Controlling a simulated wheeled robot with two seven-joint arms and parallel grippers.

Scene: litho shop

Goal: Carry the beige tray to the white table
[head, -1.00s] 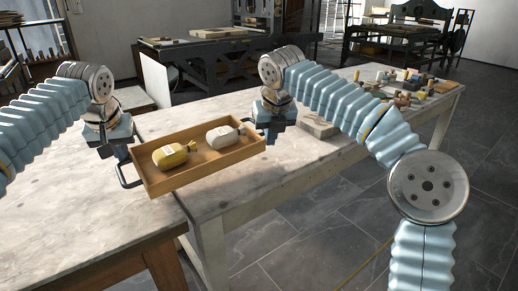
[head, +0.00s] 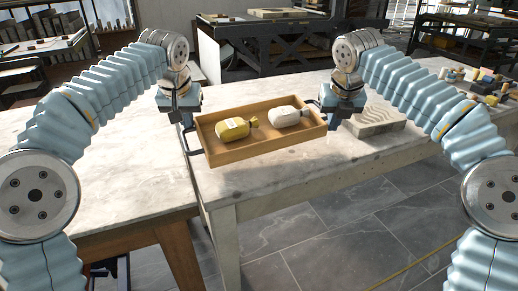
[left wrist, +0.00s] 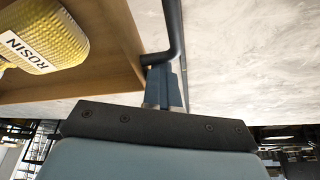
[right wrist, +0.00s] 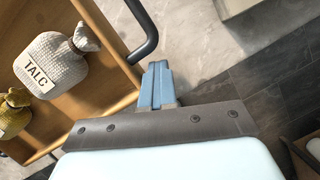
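The beige tray (head: 233,157), a shallow wooden box, is level near the seam between two pale-topped tables, mostly over the right one. It carries a yellow rosin bag (head: 232,129) and a pale talc bag (head: 285,117). My left gripper (head: 188,122) is shut on the dark left handle (left wrist: 172,35). I cannot tell whether the tray's underside touches the tabletop. The right table (head: 250,178) has whitish legs; the left table (head: 110,190) has brown wooden legs.
A grey carved block (head: 376,121) lies just right of my right gripper. Several small items (head: 480,82) crowd the right table's far end. A dark press bench (head: 270,40) stands behind. Open tiled floor (head: 340,220) lies in front of the right table.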

